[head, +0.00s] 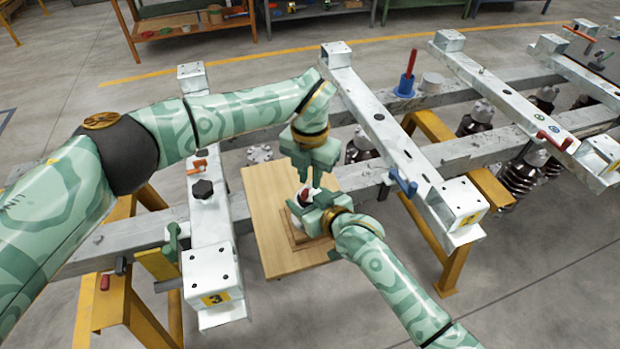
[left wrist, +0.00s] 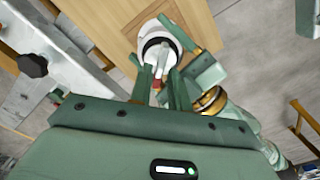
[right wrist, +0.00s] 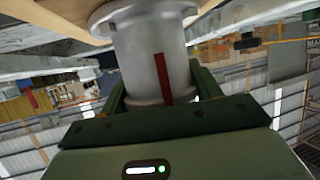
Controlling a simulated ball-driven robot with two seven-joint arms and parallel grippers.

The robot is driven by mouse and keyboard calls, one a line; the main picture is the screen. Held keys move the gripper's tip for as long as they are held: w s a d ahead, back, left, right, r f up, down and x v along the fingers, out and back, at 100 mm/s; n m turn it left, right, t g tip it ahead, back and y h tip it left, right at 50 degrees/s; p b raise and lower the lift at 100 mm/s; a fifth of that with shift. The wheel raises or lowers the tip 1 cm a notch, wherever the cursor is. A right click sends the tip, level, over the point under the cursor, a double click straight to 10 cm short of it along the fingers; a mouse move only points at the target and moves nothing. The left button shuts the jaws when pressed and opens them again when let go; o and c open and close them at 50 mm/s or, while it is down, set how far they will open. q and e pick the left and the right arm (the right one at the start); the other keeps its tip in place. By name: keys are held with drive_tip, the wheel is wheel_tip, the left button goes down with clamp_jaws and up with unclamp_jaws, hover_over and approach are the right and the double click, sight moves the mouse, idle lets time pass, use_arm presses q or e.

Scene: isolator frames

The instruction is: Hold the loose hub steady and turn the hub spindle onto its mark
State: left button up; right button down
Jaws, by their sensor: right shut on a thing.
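The loose hub (right wrist: 140,55) is a pale grey flanged cylinder with a red stripe down its side. In the head view it stands on the wooden board, largely hidden by my grippers. My right gripper (right wrist: 158,92) is shut on the hub's sides. In the left wrist view the hub (left wrist: 152,27) shows a white rim and dark ring. The hub spindle (left wrist: 160,58) rises from its middle, with a small red mark near it. My left gripper (left wrist: 160,92) points down above the hub, its open fingers either side of the spindle's end. I cannot tell whether the marks line up.
The wooden board (head: 262,205) lies between two pale steel beams (head: 210,225) and (head: 400,150). A flanged disc (head: 260,153) lies behind the board.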

use_arm(q)
drive_tip(key=shift+f, duration=0.85)
clamp_jaws()
drive_tip(key=n, duration=0.4)
drive_tip(key=shift+r, duration=0.1)
drive_tip(key=shift+n, duration=2.7)
